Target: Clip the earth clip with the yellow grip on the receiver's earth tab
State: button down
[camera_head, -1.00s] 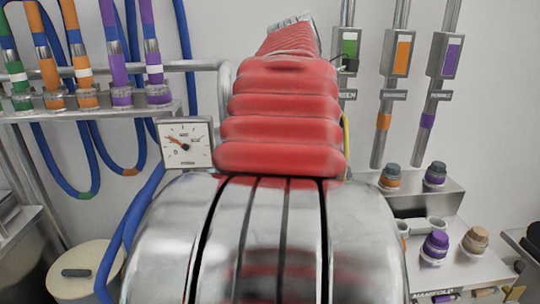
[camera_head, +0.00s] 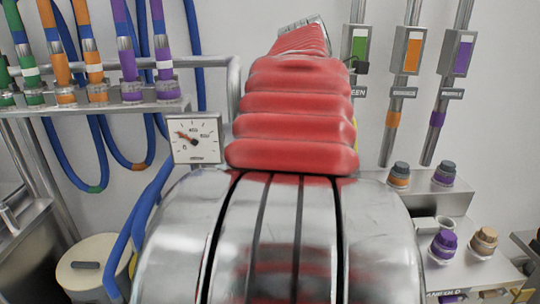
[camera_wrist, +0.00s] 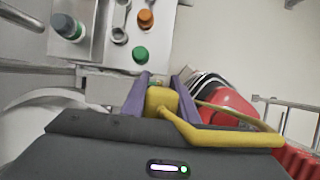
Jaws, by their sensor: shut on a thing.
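In the wrist view my gripper (camera_wrist: 162,92) is shut on the earth clip's yellow grip (camera_wrist: 164,100), which sits between its two purple fingers. A yellow cable (camera_wrist: 205,135) runs from the grip to the right, across the front of the gripper body. The metal end of the clip is mostly hidden by the grip and fingers. In the head view my red-sleeved arm hides the gripper and clip; only a sliver of yellow (camera_head: 355,135) shows at its right edge. I cannot make out the receiver's earth tab in either view.
A gauge (camera_head: 195,138) and a hose rack (camera_head: 110,107) stand left of my arm. At the right, a metal stand (camera_head: 450,200) carries several coloured caps. The wrist view shows a green cap (camera_wrist: 140,54) and an orange cap (camera_wrist: 145,18) beyond the fingers, and a red object (camera_wrist: 228,105) to the right.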

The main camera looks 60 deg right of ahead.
jog(key=shift+f, duration=0.55)
dwell(0.8)
jog(key=c, duration=1.3)
grip_release()
jog(key=shift+c, duration=0.2)
jog(key=v, duration=1.3)
jog(key=shift+w+r, duration=0.2)
jog(key=shift+r, duration=0.1)
jog(key=shift+a, duration=0.15)
